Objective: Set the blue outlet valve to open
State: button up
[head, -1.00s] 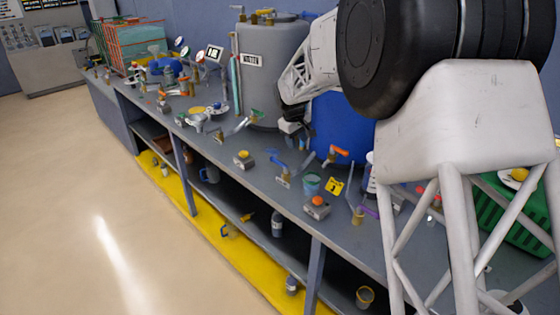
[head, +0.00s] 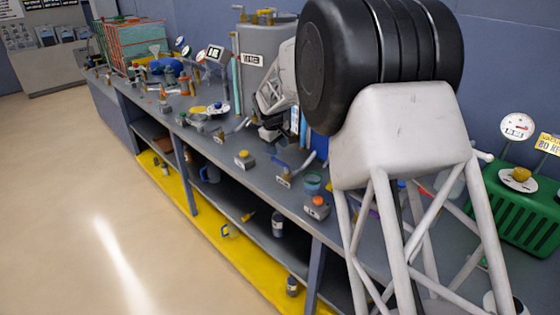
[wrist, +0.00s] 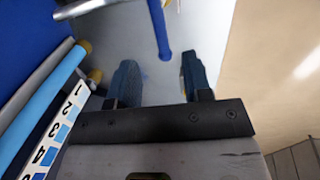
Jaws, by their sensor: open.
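The blue outlet valve's handle (head: 279,164) stands over a small brass body with a label near the bench's front edge in the head view. In the wrist view a blue lever (wrist: 160,28), seemingly this handle, points down the picture between my fingers, with a gap on both sides. My gripper (wrist: 158,62) is open and empty, its two dark fingers either side of the lever's line. In the head view my gripper (head: 270,132) is small and dark, above the bench and up-left of the handle; its fingertips are not clear there.
A grey tank (head: 262,45) stands behind my gripper. In the wrist view a numbered scale (wrist: 62,132), a light blue tube (wrist: 40,115) and a blue tank (wrist: 28,35) lie on the left. A cup (head: 312,182) and an orange-buttoned box (head: 317,206) stand right of the valve.

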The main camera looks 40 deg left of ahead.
aim_at(280, 162)
jog(key=shift+w+f, duration=0.25)
jog(key=shift+f, duration=0.9)
jog(key=shift+w+f, duration=0.2)
jog(key=shift+f, duration=0.9)
jog(key=shift+w+f, duration=0.25)
jog(key=shift+f, duration=0.9)
grip_shut()
